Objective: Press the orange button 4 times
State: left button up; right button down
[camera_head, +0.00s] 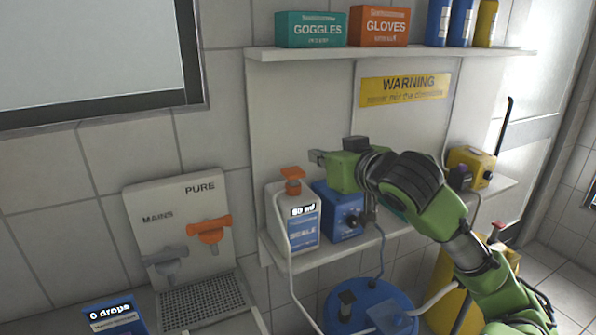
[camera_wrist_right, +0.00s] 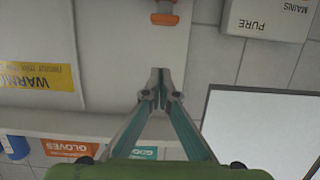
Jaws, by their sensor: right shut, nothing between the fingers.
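The bottle stands on the lower shelf. In the right wrist view the orange pump top (camera_wrist_right: 164,18) shows at the top edge, ahead of the fingertips. My right gripper (camera_head: 316,157) is shut and empty. In the head view its tips appear a little above and to the right of the pump top, apart from it. The right gripper (camera_wrist_right: 160,86) also shows its fingers together in the right wrist view. My left gripper is not in view.
A blue box (camera_head: 337,209) with a dial stands right of the bottle. A panel (camera_head: 150,197) with an orange valve (camera_head: 209,230) and a grey valve is at left. The upper shelf (camera_head: 400,52) holds goggles and gloves boxes. A blue lidded container (camera_head: 350,290) stands below.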

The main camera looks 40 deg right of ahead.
jog(key=p, duration=0.3)
send_over(298, 178)
jog(key=shift+w+d+f, duration=0.1)
jog(key=shift+f, duration=0.45)
jog(key=shift+w+d+f, duration=0.1)
jog(key=shift+f, duration=0.4)
notch_tip(298, 178, down, 3)
jog(key=shift+p, duration=0.35)
jog(key=shift+s+f, duration=0.1)
jog(key=shift+f, duration=0.55)
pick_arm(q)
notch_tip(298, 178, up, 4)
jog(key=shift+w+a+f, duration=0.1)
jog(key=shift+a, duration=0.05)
pick_arm(e)
jog(key=shift+f, duration=0.1)
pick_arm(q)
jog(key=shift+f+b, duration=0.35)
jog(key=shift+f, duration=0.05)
pick_arm(e)
jog(key=shift+a+f, duration=0.1)
jog(key=shift+f, duration=1.3)
